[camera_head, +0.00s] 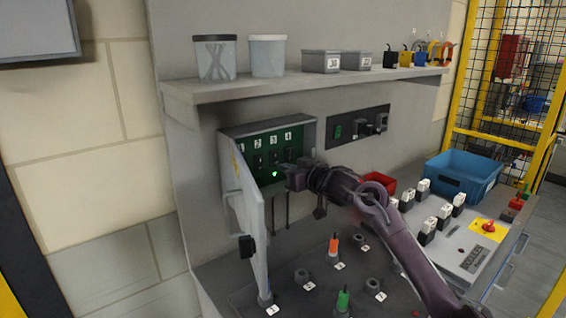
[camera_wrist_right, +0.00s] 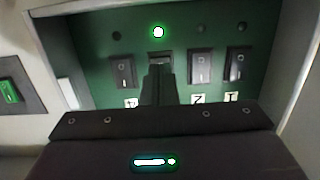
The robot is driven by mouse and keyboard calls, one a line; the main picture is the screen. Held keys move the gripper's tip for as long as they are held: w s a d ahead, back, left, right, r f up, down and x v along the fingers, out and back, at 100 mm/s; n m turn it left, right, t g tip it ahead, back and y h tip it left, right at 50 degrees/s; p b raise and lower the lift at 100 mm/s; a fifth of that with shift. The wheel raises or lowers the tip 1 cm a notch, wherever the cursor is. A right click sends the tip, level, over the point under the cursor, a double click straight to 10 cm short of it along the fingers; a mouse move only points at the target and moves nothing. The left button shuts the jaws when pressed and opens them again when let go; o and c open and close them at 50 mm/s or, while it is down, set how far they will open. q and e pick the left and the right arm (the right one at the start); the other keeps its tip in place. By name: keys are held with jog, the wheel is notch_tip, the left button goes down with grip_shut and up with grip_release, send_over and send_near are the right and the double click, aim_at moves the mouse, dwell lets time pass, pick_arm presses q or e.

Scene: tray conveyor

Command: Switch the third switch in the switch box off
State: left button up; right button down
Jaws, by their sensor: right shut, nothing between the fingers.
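The open grey switch box (camera_head: 312,130) is on the back panel, its door (camera_head: 252,215) swung out. Inside, a green plate carries a row of dark switches labelled 1 to 4. The wrist view is upside down. There, the third switch (camera_wrist_right: 160,58) is partly hidden behind my right gripper (camera_wrist_right: 160,72), whose shut, empty fingers are at it; contact cannot be told. The lamp (camera_wrist_right: 158,32) beside this switch glows green; it also shows in the head view (camera_head: 275,174). My right gripper (camera_head: 290,177) reaches into the box from the right. My left gripper is out of view.
The second switch (camera_wrist_right: 200,68) and fourth switch (camera_wrist_right: 122,71) flank the fingers closely; their lamps are dark. The box door stands left of my gripper. A small switch panel (camera_head: 358,123) is right of the box. A blue bin (camera_head: 463,178) and pegs occupy the bench.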

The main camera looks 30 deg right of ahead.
jog(key=shift+w+a+f, duration=0.1)
jog(key=shift+w, duration=0.9)
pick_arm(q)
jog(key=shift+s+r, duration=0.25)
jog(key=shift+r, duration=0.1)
pick_arm(e)
jog(key=shift+w+f, duration=0.1)
jog(key=shift+f, duration=0.15)
jog(key=shift+w+t+b, duration=0.1)
jog(key=shift+t+b, duration=0.2)
jog(key=shift+b, duration=0.3)
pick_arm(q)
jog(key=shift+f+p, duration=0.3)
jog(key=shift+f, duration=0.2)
pick_arm(e)
jog(key=shift+r, duration=0.15)
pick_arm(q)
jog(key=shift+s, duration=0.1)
